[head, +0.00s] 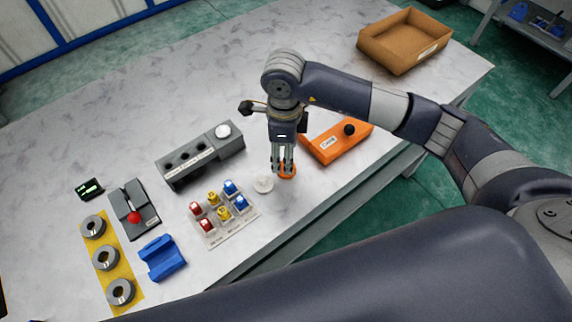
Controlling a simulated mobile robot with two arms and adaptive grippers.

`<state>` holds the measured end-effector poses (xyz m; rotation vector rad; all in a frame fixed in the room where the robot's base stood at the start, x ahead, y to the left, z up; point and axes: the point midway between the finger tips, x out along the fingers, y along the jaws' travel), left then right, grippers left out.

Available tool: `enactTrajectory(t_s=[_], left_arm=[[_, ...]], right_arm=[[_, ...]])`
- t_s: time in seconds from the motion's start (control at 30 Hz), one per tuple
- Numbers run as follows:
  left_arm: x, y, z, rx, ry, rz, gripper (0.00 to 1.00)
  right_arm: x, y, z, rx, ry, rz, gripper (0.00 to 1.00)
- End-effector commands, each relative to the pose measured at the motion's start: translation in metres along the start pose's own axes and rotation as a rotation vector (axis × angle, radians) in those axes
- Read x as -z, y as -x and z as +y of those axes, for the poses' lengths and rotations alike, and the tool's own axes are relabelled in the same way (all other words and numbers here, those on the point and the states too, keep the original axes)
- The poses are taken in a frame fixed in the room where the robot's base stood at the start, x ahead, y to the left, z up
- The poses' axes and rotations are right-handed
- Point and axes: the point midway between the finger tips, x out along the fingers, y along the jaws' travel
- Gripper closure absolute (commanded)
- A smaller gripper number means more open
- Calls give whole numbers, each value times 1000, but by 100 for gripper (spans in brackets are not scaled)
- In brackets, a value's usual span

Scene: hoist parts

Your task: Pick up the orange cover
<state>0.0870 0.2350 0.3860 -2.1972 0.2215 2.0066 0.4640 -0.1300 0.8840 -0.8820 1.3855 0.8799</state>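An orange wedge-shaped piece (336,139) with a black knob and a white label lies on the table, right of my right gripper. A small round orange piece (289,174) is at the fingertips of my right gripper (283,168), near the table's front edge. The gripper points down and its fingers partly hide this small piece. I cannot tell whether the fingers grip it or only stand around it. Which of the two orange pieces is the cover is not readable from the label. My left gripper is not in view.
A white disc (263,184) lies just left of the small orange piece. Left are a grey block with holes (200,156), a tray of coloured parts (224,239), a blue cradle (163,258) and a yellow ring mat (97,238). A cardboard box (405,41) stands at back right.

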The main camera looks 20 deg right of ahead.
Motion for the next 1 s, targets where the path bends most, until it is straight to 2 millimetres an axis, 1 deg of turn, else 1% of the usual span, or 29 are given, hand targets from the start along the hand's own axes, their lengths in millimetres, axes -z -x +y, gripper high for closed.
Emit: enactTrajectory(t_s=[0.07,0.2,0.33,0.43,0.63,0.67,0.7,0.77,0.8,1.0], left_arm=[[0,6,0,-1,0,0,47],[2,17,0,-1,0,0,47],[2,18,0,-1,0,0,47],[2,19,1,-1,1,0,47],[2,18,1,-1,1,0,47],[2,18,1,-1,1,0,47],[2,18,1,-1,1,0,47],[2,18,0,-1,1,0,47],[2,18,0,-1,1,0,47],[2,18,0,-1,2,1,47]], right_arm=[[2,-6,1,-3,-1,2,45],[5,-27,2,-6,-1,3,45],[4,-45,2,-3,0,0,45],[4,-50,1,-2,0,-1,45],[4,-52,1,-1,1,-1,45],[4,-52,1,-1,1,-1,50],[4,-51,1,-1,1,-1,59],[4,-51,1,-1,1,-1,72],[4,-51,1,-1,1,-1,77],[4,-51,1,-1,1,-1,77]])
